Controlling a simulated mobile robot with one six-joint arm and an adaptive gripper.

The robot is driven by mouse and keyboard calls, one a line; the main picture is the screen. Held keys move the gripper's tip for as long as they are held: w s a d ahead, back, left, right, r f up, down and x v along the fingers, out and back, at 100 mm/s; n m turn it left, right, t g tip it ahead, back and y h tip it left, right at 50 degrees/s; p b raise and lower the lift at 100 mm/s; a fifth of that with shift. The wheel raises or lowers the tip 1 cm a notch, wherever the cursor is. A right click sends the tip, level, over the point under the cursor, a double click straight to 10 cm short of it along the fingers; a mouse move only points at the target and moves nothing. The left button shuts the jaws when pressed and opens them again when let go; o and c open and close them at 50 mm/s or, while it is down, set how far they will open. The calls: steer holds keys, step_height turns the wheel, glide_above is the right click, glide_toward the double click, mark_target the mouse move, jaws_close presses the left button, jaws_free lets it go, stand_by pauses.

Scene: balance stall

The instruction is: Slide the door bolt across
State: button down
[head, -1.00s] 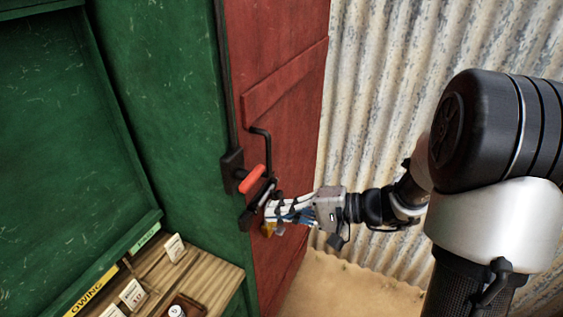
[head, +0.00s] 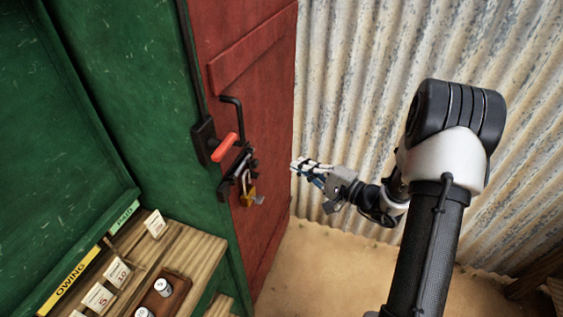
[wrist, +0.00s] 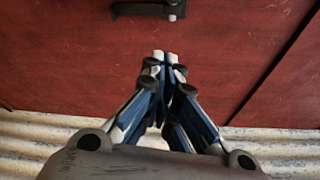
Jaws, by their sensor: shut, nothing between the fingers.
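The red door (head: 265,130) stands upright beside the green stall wall. The dark metal bolt (head: 236,166) is on the door near its left edge, below a red-gripped lever (head: 224,147). A brass padlock (head: 248,197) hangs just under the bolt. I cannot tell how far the bolt reaches into its keeper. My gripper (head: 294,166) is shut and empty, to the right of the bolt and apart from it. In the wrist view, the shut fingertips (wrist: 165,55) point at the red door, and a black handle-like bar (wrist: 148,9) shows at the top.
A black pull handle (head: 239,108) stands out above the lever. Corrugated metal (head: 400,60) lies behind my arm. A wooden counter (head: 205,247) with cards and a small weight tray (head: 165,293) is at lower left. Sandy floor (head: 320,265) is open below.

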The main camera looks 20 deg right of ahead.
steer(key=r+b+x, duration=0.1)
steer(key=b+x, duration=0.1)
steer(key=x, duration=0.8)
steer(key=s+a, duration=0.2)
steer(key=s, duration=0.1)
steer(key=shift+s+a, duration=0.1)
steer(key=shift+s, duration=0.15)
